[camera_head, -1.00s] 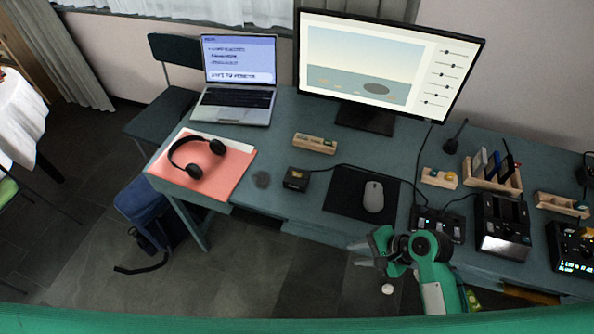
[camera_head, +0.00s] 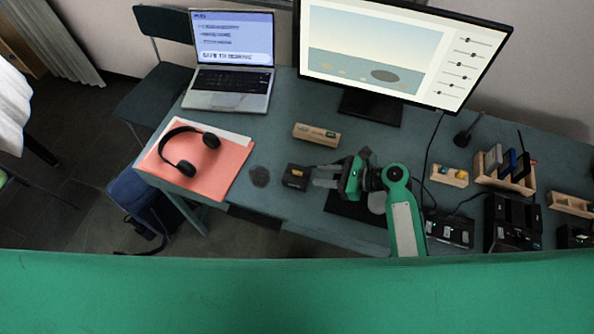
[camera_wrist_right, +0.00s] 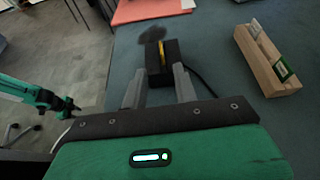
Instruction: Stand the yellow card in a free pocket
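A small black box (camera_head: 297,177) lies on the desk. In the right wrist view a yellow strip, apparently the edge of the yellow card (camera_wrist_right: 161,52), shows in the top of this box. My right gripper (camera_head: 322,176) is just right of the box in the head view. In the right wrist view its two fingers (camera_wrist_right: 158,88) are apart and empty, with the box just beyond their tips. A wooden rack (camera_head: 520,185) at the right holds upright cards, one blue and one dark among them. Its free pockets are hard to tell. A green arm, probably my left, shows at the wrist view's left edge.
A wooden block holder (camera_head: 317,134) stands behind the box; a small wooden tray (camera_head: 449,176) is left of the rack. A monitor (camera_head: 400,50), laptop (camera_head: 230,60), headphones (camera_head: 185,150) on a coral folder and black devices (camera_head: 512,220) stand around. Cables cross the desk.

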